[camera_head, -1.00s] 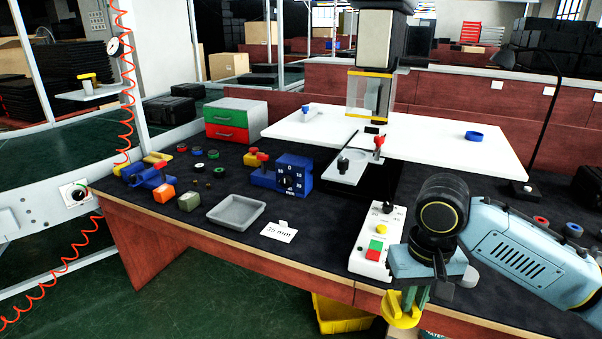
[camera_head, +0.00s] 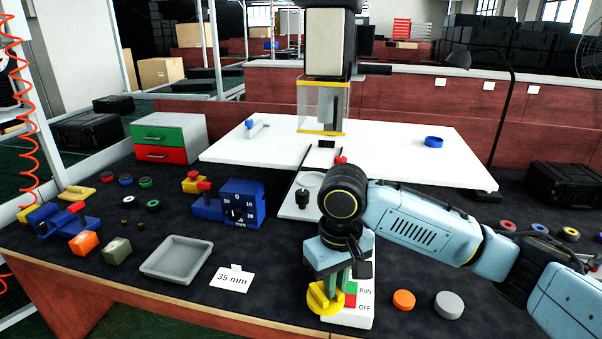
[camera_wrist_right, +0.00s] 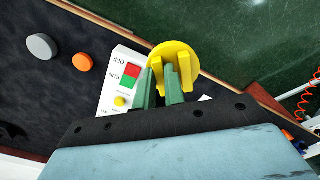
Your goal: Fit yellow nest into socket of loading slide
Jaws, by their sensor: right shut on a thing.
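My right gripper (camera_head: 335,287) is shut on the yellow nest (camera_head: 318,299), a round disc with raised ribs. It holds the nest near the bench's front edge, beside and partly in front of the RUN/OFF box. In the right wrist view the green fingers (camera_wrist_right: 163,88) grip a rib of the nest (camera_wrist_right: 184,56). The loading slide (camera_head: 296,212) is a light plate running back toward the machine on the white table. Its round socket (camera_head: 311,180) shows only partly, as my right arm stands in front of it. My left gripper is not in view.
The RUN/OFF control box (camera_head: 358,312) is behind the nest. An orange disc (camera_head: 404,299) and a grey disc (camera_head: 449,305) lie to its right. A grey tray (camera_head: 178,259), a 35 mm card (camera_head: 232,279) and a blue dial block (camera_head: 243,204) stand left.

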